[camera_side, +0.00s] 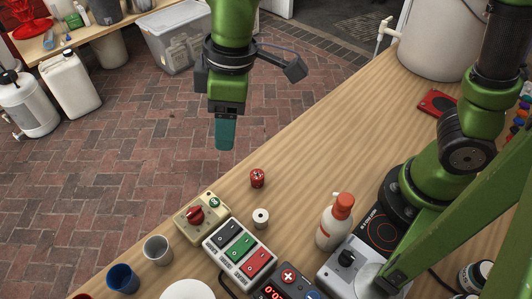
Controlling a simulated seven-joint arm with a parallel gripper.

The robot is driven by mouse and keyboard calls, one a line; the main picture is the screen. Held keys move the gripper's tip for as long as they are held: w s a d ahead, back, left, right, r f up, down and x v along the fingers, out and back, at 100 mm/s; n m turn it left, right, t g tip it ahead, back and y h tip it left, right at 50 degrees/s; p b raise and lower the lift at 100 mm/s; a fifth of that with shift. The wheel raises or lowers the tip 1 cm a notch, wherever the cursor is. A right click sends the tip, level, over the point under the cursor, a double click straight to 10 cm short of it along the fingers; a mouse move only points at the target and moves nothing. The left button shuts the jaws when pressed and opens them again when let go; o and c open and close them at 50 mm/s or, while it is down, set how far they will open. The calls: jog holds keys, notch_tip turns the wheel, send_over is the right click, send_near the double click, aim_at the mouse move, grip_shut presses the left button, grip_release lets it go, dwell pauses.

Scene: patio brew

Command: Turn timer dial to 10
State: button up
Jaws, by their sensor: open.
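A beige box (218,227) with a red pointer knob (195,214) and a small green round part sits near the left edge of the wooden table (330,140). The knob looks like the timer dial, but its markings are too small to read. My gripper (225,134) hangs pointing down, above and behind the box in the picture, apart from it. Its teal fingers are seen edge-on and overlap, with nothing visibly held; it is open.
Near the box are a red cylinder (257,178), a white roll (261,217), a switch panel (240,250), a grey cup (158,250) and a blue cup (122,278). A white bottle with orange cap (335,222) stands right. The table's middle is clear.

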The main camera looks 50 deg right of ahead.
aim_at(193, 211)
jog(key=shift+a+n+g+h, duration=0.6)
jog(key=shift+a+n, duration=3.8)
jog(key=shift+a, duration=0.65)
jog(key=f, duration=1.6)
jog(key=shift+w+f, duration=0.25)
jog(key=shift+w, duration=0.05)
jog(key=c, duration=1)
jog(key=shift+c, duration=0.2)
